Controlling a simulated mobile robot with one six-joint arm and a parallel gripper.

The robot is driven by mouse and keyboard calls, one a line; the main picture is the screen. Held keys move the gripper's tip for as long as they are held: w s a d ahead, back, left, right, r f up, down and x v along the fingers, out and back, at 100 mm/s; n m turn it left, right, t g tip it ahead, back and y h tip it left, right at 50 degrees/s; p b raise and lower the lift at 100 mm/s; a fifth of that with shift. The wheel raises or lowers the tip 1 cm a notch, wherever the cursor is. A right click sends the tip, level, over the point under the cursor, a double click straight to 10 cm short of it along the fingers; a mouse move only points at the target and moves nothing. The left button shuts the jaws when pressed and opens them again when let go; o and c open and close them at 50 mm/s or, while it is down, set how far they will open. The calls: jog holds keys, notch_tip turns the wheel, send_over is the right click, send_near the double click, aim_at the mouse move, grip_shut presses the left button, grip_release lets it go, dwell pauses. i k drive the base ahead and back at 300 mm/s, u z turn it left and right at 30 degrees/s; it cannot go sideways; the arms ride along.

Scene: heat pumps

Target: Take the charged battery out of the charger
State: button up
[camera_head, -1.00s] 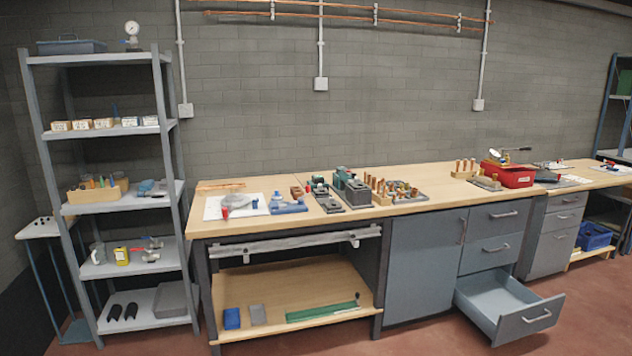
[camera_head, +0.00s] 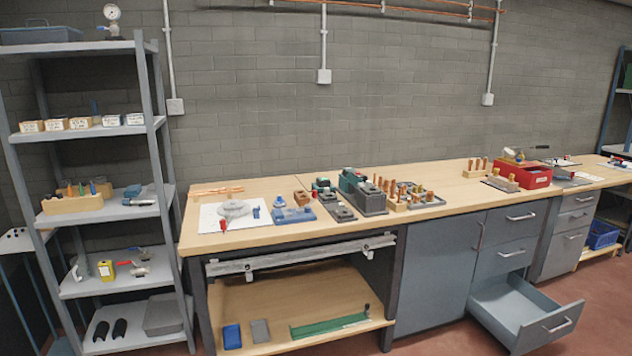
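On the workbench (camera_head: 270,187), near its middle, stands a dark grey unit (camera_head: 372,205) that looks like the charger. A dark block with green on it (camera_head: 350,178) sits at its back; it may be the battery, but it is too small to tell. A lower dark grey tray-like unit (camera_head: 338,209) lies just left of it, with a small green and dark item (camera_head: 322,186) behind. My gripper is not in view.
An open drawer (camera_head: 520,310) juts out from the bench front at the right. A shelf rack (camera_head: 160,200) stands at the left. Wooden blocks with copper-coloured pieces (camera_head: 400,197) are right beside the dark unit. A red box (camera_head: 530,176) stands further right.

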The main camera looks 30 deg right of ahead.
aim_at(321, 182)
jog(key=z, duration=0.05)
jog(key=i, duration=0.9)
jog(key=z, duration=0.25)
